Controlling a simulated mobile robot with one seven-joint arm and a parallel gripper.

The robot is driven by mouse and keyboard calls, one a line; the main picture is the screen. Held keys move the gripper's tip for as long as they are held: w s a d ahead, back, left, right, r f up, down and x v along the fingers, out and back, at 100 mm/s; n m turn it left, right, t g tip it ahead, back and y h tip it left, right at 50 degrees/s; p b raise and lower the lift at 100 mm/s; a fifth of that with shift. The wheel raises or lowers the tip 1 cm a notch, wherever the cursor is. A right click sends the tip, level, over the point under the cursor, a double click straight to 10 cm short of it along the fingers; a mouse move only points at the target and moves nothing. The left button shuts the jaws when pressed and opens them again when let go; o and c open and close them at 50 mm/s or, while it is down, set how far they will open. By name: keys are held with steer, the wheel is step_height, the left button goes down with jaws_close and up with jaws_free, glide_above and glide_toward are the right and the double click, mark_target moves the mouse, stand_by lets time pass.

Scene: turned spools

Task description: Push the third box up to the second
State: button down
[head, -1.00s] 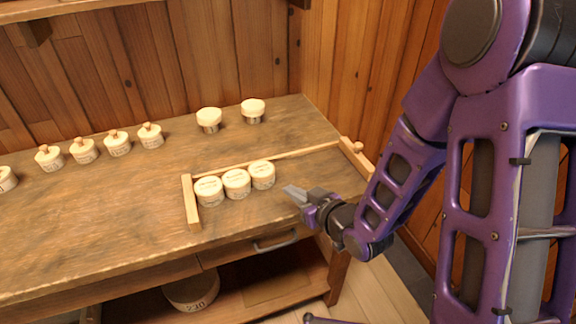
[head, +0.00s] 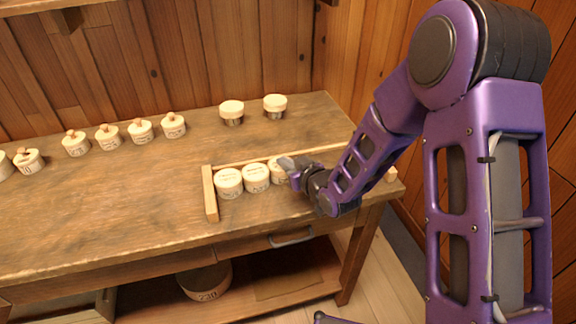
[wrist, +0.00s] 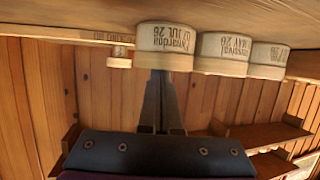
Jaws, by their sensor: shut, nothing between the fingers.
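Three round pale boxes with lettered labels stand in a row along a wooden rail: the first box (head: 229,181) by the left stop, the second box (head: 256,179) beside it, the third box (head: 277,174) at the right. In the wrist view, which is upside down, the third box (wrist: 165,42) is nearest, with the second (wrist: 222,50) and first (wrist: 268,58) to its right. My gripper (head: 286,163) is shut and empty at the third box, partly covering it. Its fingertips (wrist: 160,78) appear against or just short of that box; contact is unclear. Any gap between the boxes is hard to see.
The left wooden stop (head: 210,194) and the back rail (head: 240,160) border the row. Two capped jars (head: 232,112) (head: 275,108) stand behind, and several knobbed jars (head: 140,130) stand back left. The bench front is clear.

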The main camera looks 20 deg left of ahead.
steer(key=shift+s+f, duration=0.15)
steer(key=shift+f, duration=0.15)
steer(key=shift+s+d, duration=0.1)
steer(key=shift+d, duration=0.05)
steer(key=shift+s+d+f+b, duration=0.1)
steer(key=shift+s+d+b, duration=0.2)
steer(key=shift+s+d, duration=0.25)
steer(key=shift+w+r+p, duration=0.1)
steer(key=shift+r+p, duration=0.2)
steer(key=shift+r, duration=0.45)
steer(key=shift+a, duration=0.1)
steer(key=shift+f+b, duration=0.1)
steer(key=shift+b, duration=0.25)
